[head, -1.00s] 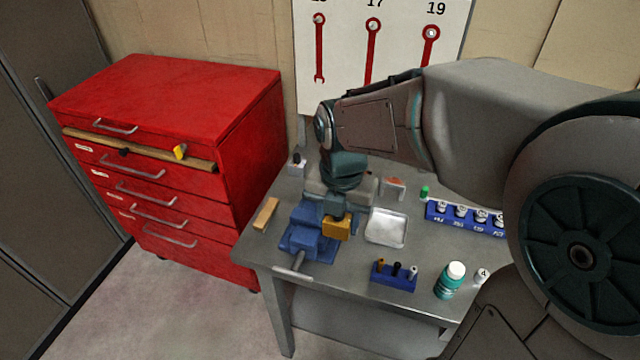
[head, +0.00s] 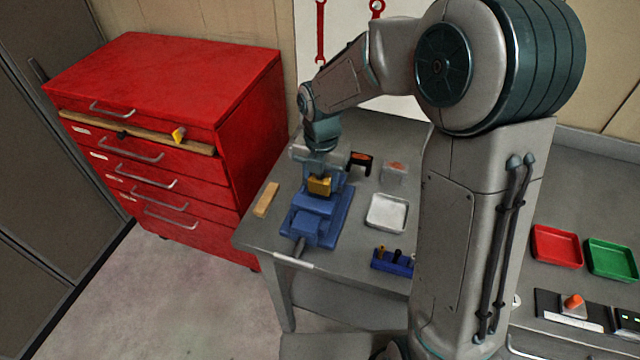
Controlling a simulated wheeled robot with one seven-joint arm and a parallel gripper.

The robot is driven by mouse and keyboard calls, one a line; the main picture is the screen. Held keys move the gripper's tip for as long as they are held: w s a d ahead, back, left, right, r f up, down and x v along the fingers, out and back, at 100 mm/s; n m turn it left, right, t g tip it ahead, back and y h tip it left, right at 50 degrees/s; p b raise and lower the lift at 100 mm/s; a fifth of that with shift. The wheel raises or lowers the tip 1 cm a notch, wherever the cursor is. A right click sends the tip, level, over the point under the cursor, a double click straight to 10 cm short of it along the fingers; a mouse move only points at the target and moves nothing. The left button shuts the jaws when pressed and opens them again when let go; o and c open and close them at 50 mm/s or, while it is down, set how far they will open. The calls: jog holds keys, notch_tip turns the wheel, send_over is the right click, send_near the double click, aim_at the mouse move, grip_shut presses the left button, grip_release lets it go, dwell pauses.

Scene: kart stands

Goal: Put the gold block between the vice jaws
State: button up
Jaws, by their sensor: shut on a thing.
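The gold block (head: 319,187) is held by my gripper (head: 319,178), which points down from above. The blue vice (head: 314,217) stands on the grey table near its left edge, with its handle toward the front. The block is at the far part of the vice, behind the front blue body in the picture. I cannot tell whether it is between the jaws or just above them. The far jaw and the fingertips are largely hidden by the gripper and the block.
A wooden strip (head: 266,199) lies left of the vice. A white tray (head: 387,212), a dark bracket (head: 360,162), a grey box (head: 394,173) and a blue holder (head: 388,262) stand to its right. A red cabinet (head: 165,140) is at left. My arm covers the right table area.

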aim_at(319, 197)
jog(key=shift+w+a+f, duration=0.25)
jog(key=shift+w+f, duration=0.1)
jog(key=shift+w, duration=0.25)
jog(key=shift+f, duration=0.25)
jog(key=shift+f+p, duration=0.45)
jog(key=shift+f, duration=1.35)
jog(key=shift+f, duration=0.2)
jog(key=o, duration=1.2)
jog(key=shift+r, duration=0.1)
